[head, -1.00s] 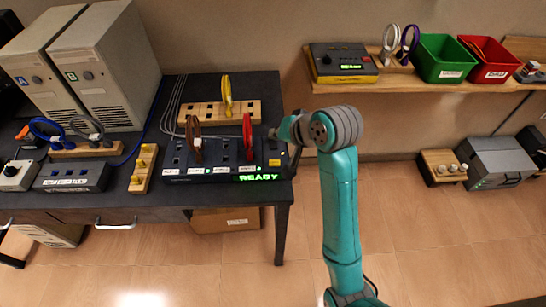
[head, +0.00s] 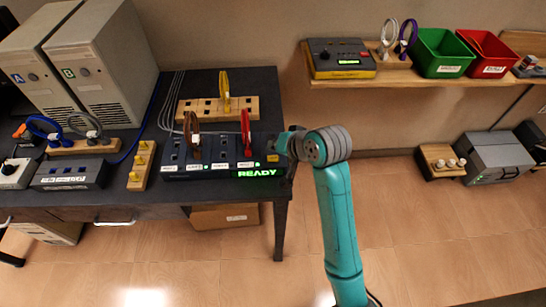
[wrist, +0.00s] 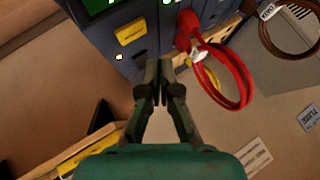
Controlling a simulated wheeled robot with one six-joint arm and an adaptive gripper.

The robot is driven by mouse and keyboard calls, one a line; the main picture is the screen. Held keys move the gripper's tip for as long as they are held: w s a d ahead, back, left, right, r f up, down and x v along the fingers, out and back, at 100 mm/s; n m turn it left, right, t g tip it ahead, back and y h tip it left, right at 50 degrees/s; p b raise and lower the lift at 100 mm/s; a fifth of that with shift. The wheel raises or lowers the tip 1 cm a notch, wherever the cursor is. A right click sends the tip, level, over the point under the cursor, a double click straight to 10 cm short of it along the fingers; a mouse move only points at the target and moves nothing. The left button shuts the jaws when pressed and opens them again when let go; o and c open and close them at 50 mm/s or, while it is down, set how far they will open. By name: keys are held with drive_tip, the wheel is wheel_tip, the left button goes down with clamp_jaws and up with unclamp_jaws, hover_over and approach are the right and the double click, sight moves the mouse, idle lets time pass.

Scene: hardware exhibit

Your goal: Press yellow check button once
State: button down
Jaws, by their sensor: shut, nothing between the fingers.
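The yellow check button (head: 272,158) is on the right end of the dark panel (head: 210,173) on the table, above the green READY display (head: 257,173). In the wrist view the yellow button (wrist: 131,32) is a raised block up and left of my fingertips. My gripper (wrist: 158,70) is shut and empty, its tips in front of the dark panel face and apart from the button in the picture. I cannot tell how far the tips are from the panel. In the head view my gripper (head: 280,142) is at the panel's right end, its fingers partly hidden.
A red cable (head: 246,132) and a brown cable (head: 192,132) are plugged into the panel. The red cable loop (wrist: 228,75) hangs right of my fingers in the wrist view. A yellow cable (head: 225,90) stands in a wooden rack behind. A shelf (head: 440,78) holds bins at right.

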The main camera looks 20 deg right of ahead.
drive_tip(key=shift+f, duration=1.1)
drive_tip(key=shift+f, duration=0.15)
idle(0.6)
drive_tip(key=shift+f, duration=0.25)
drive_tip(key=shift+f, duration=0.45)
idle(0.9)
drive_tip(key=shift+r, duration=0.85)
drive_tip(key=shift+r, duration=2.5)
